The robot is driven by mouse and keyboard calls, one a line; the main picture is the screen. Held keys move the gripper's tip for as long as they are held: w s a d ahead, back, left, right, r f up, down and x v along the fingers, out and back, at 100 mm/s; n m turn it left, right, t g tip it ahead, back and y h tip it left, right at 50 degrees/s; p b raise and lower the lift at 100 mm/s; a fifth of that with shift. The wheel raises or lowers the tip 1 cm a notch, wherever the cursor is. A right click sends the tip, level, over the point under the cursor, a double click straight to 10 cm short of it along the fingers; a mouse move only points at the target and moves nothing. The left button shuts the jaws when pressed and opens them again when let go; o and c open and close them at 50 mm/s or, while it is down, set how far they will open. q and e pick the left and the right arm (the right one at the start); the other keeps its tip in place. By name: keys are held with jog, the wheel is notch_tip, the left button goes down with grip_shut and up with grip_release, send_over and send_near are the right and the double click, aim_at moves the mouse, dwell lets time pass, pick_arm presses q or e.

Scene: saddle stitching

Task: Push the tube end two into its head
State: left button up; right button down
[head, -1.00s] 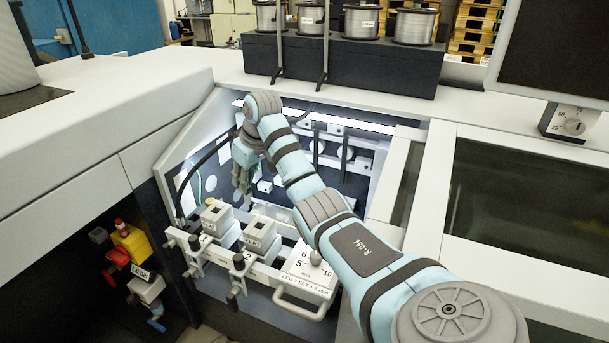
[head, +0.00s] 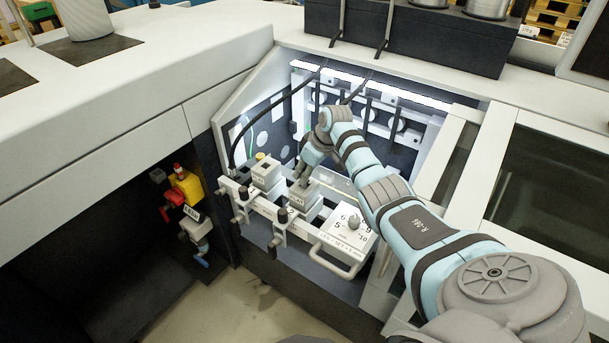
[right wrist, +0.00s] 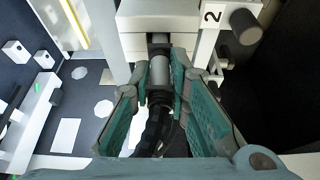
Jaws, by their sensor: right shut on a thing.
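My right gripper (head: 301,182) is behind the second white head (head: 305,201) on the front rail. In the right wrist view, its teal fingers (right wrist: 161,82) are shut on a grey tube end (right wrist: 159,74) with a black ribbed tube (right wrist: 154,128) trailing back. The tube end points at the head's white block (right wrist: 158,18), beside the bracket marked 2 (right wrist: 212,16). Its front is at the block's dark opening; I cannot tell how deep it sits. The first head (head: 265,172) stands to the left. My left gripper is not in view.
A white setting plate with a knob (head: 347,233) and a handle (head: 335,262) is right of the heads. Black clamp knobs (head: 282,215) stick out in front. A black cable (head: 262,122) arcs at the left of the lit bay. A yellow and red switch (head: 183,189) is on the left panel.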

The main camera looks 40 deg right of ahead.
jog(key=shift+w+d+f, duration=0.1)
jog(key=shift+f, duration=0.35)
jog(key=shift+f, duration=0.1)
jog(key=c, duration=1.5)
grip_release()
jog(key=shift+c, duration=0.2)
jog(key=shift+r, duration=0.2)
jog(key=p+v, duration=0.2)
jog(key=v, duration=1)
jog(key=shift+f, duration=0.1)
